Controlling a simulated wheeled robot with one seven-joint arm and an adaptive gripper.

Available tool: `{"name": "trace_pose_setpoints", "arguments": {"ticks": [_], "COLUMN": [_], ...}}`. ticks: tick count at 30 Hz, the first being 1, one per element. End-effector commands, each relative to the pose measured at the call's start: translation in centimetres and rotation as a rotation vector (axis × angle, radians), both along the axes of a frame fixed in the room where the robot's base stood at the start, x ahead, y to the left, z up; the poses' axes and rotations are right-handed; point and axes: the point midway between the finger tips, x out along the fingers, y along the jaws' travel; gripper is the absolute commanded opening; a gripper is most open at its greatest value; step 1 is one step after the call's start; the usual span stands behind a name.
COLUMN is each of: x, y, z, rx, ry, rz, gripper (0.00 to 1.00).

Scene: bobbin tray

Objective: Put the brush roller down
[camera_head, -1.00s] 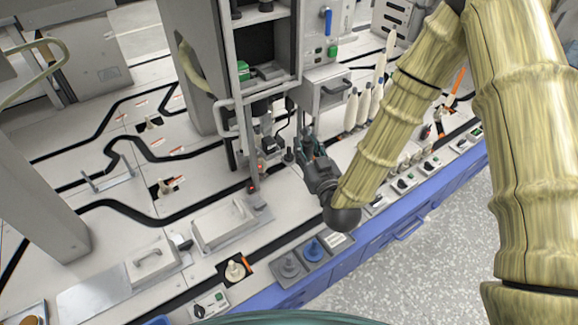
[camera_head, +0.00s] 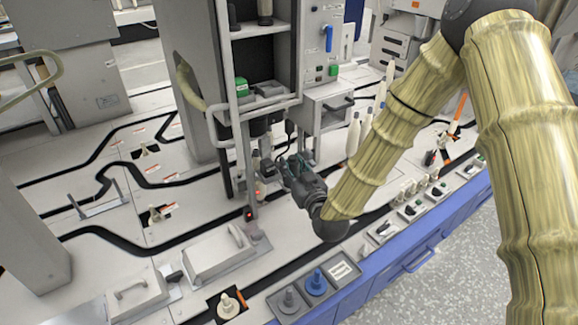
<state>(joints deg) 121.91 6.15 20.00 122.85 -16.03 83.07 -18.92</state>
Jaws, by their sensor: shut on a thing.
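My gripper (camera_head: 287,168) is at the picture's centre, at the end of my arm coming in from the upper right. It is beside the metal frame of the tall cabinet, above the white worktop. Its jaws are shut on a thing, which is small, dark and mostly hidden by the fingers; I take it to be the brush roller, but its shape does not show. A grey tray (camera_head: 304,309) at the front edge holds a grey bobbin-like piece (camera_head: 289,298) and a blue one (camera_head: 317,281). Its right part carries a white label (camera_head: 342,270).
The tall cabinet (camera_head: 283,105) with a vertical post stands just left of and behind my gripper. A lidded metal box (camera_head: 218,254) lies left of the tray. White bottle-shaped bobbins (camera_head: 353,137) stand behind my arm. Switch boxes (camera_head: 411,210) line the right front edge.

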Motion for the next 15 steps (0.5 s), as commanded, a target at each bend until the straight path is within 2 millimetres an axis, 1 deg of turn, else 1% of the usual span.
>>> {"name": "trace_pose_setpoints", "arguments": {"ticks": [1,3,9,12,15], "x": [1.1,2.6,6.2,7.3,7.9], "y": [0.1,0.3,0.7,0.9,0.9], "z": [-0.3,-0.5,-0.8,-0.8,-0.8], "rx": [0.0,0.0,0.001,0.001,0.0], "ry": [-0.003,-0.003,-0.003,-0.002,-0.001], "rz": [-0.001,-0.001,-0.001,-0.001,0.0], "gripper": [0.08,0.08,0.08,0.08,0.08]}}
